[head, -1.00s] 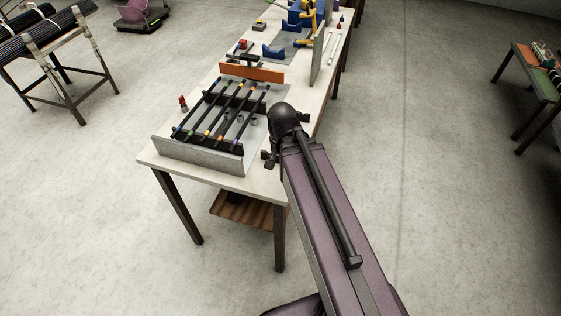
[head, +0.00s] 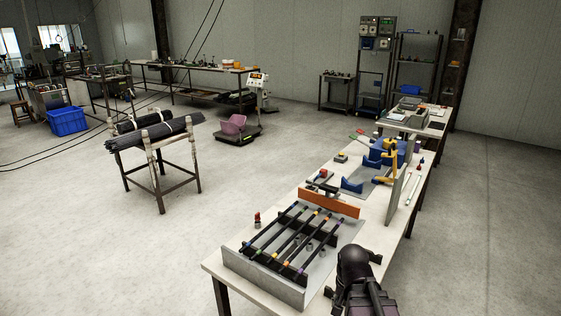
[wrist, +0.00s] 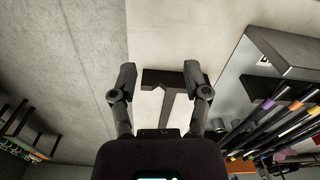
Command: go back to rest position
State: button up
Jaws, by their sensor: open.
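My gripper (wrist: 157,76) shows in the wrist view with its two fingers spread apart and nothing between them. It is over the pale workbench top (wrist: 145,45), beside the rod rack. A dark T-shaped form (wrist: 166,90) shows beyond the fingers; I cannot tell whether it is an object or a shadow. In the head view my dark wrist (head: 354,264) is at the bottom, right of the rack's grey front plate (head: 262,278); the fingers cannot be made out there.
Several black rods with coloured bands (head: 297,240) lie across the rack. An orange plate (head: 328,204) stands behind it. A small red-topped piece (head: 257,219) stands left of the rack. An upright grey panel (head: 398,193) stands farther back. Open floor (head: 490,240) lies right of the bench.

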jog(key=n, duration=0.1)
jog(key=a+n, duration=0.1)
jog(key=n, duration=0.1)
jog(key=a+n, duration=0.1)
jog(key=n, duration=0.1)
jog(key=shift+s+r, duration=0.25)
jog(key=shift+s, duration=0.05)
